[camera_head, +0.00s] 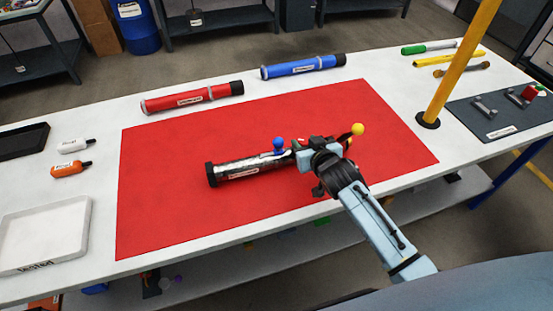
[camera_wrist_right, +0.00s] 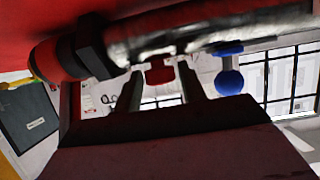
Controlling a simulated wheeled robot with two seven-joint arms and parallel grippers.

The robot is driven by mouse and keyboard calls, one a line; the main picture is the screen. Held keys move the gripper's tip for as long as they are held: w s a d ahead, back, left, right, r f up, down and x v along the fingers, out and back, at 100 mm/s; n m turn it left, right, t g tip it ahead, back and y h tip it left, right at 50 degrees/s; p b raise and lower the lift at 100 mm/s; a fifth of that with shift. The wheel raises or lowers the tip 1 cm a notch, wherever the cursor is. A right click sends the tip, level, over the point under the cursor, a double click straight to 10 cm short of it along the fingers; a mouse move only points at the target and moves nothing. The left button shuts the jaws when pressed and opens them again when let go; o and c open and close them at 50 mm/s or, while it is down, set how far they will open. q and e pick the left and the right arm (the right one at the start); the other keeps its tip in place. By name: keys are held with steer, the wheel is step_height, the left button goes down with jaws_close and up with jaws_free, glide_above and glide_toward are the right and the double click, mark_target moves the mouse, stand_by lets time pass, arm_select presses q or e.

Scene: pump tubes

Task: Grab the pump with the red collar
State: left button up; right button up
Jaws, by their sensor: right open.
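A silver pump tube (camera_head: 240,168) with a black left end cap lies on the red mat (camera_head: 170,225). A blue ball knob (camera_head: 278,145) stands up from it, and a yellow ball (camera_head: 357,128) shows past its right end. My right gripper (camera_head: 318,150) is at the tube's right part and hides it there. In the right wrist view, the silver tube (camera_wrist_right: 190,33) crosses the top, with a black ring and a red collar (camera_wrist_right: 50,60) at its left. My right gripper (camera_wrist_right: 158,85) is open, fingers close to the tube, a small red part showing between them. My left gripper is out of view.
A red tube (camera_head: 195,98) and a blue tube (camera_head: 303,67) lie at the back of the table. A yellow post (camera_head: 460,65) stands at the right near a dark tool mat (camera_head: 490,122). A white tray (camera_head: 77,252) marked "tested" sits front left, beside two small bottles.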

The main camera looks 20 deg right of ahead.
steer(key=shift+w+f, duration=0.25)
steer(key=shift+w, duration=0.35)
steer(key=shift+c, duration=0.4)
jaws_close()
stand_by(0.5)
steer(key=shift+w+r, duration=0.1)
steer(key=shift+r, duration=0.1)
